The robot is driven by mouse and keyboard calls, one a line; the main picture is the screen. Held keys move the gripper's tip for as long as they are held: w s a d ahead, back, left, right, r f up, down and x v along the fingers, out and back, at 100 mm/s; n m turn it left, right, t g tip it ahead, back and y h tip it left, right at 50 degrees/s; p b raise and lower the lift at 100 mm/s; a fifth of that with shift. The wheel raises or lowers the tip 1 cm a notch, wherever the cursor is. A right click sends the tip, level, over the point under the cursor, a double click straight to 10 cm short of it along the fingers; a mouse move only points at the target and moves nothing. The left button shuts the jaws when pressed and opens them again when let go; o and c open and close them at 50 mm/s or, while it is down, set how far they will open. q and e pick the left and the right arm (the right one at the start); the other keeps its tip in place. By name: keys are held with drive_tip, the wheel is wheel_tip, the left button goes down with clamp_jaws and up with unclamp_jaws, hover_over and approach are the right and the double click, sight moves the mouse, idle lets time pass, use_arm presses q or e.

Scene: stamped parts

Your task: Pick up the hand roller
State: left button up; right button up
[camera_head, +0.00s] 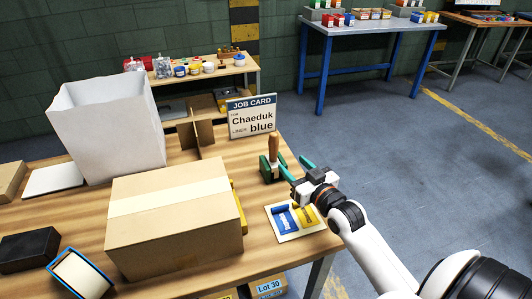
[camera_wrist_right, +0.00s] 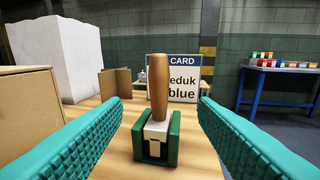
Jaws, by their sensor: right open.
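The hand roller (camera_head: 273,147) has an upright wooden handle and sits in a small green stand (camera_head: 265,171) near the table's right edge. In the right wrist view the handle of the hand roller (camera_wrist_right: 159,95) is centred, with a pale metal part below it inside the green stand (camera_wrist_right: 172,150). My right gripper (camera_head: 294,166) is open, its teal fingers pointing toward the roller. In the right wrist view the fingers of my right gripper (camera_wrist_right: 161,104) lie left and right of the handle, with gaps on both sides. My left gripper is not in view.
A job card sign (camera_head: 252,117) reading "Chaeduk" and "blue" stands behind the roller. A large cardboard box (camera_head: 170,235) is to the left, with a white bin (camera_head: 108,130) farther back. A card with blue and yellow swatches (camera_head: 275,211) lies in front of the roller.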

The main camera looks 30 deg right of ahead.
sight(276, 147)
drive_tip(key=w, duration=0.5)
drive_tip(key=shift+w, duration=0.35)
drive_tip(key=w, duration=0.5)
drive_tip(key=shift+d, duration=0.15)
drive_tip(key=shift+w, duration=0.2)
drive_tip(key=shift+c, duration=0.5)
drive_tip(key=c, duration=0.9)
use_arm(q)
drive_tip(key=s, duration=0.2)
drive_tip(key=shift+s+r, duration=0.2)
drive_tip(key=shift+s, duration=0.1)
use_arm(e)
drive_tip(key=shift+c, duration=0.2)
use_arm(q)
drive_tip(key=shift+p, duration=0.3)
use_arm(e)
drive_tip(key=shift+r, duration=0.15)
